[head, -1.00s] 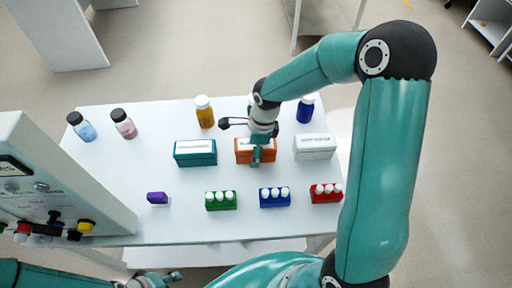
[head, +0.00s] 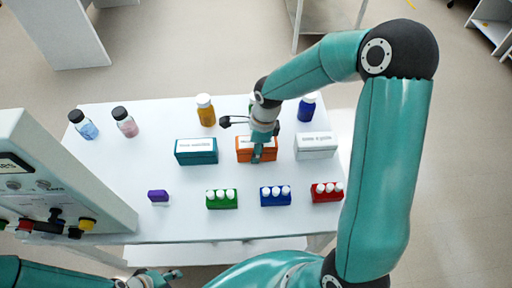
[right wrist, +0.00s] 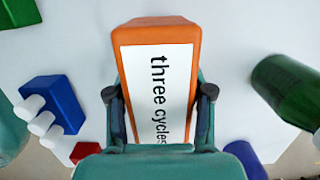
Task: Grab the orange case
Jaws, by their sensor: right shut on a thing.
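The orange case (head: 243,152) stands on the white table in the middle of its row in the head view, partly hidden by my right gripper. In the right wrist view the orange case (right wrist: 166,27) has a white label reading "three cycles". My right gripper (head: 258,156) reaches down over it, and its fingers (right wrist: 160,112) are shut on the case's two sides. My left gripper (head: 172,275) is low at the front edge of the head view, away from the case; its fingers are too small to tell.
A teal case (head: 196,158) and a white case (head: 316,153) flank the orange one. Green (head: 222,202), blue (head: 276,200) and red (head: 327,196) vial racks stand in front. An amber bottle (head: 206,116) and a blue bottle (head: 306,112) stand behind. A control panel (head: 50,185) is at left.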

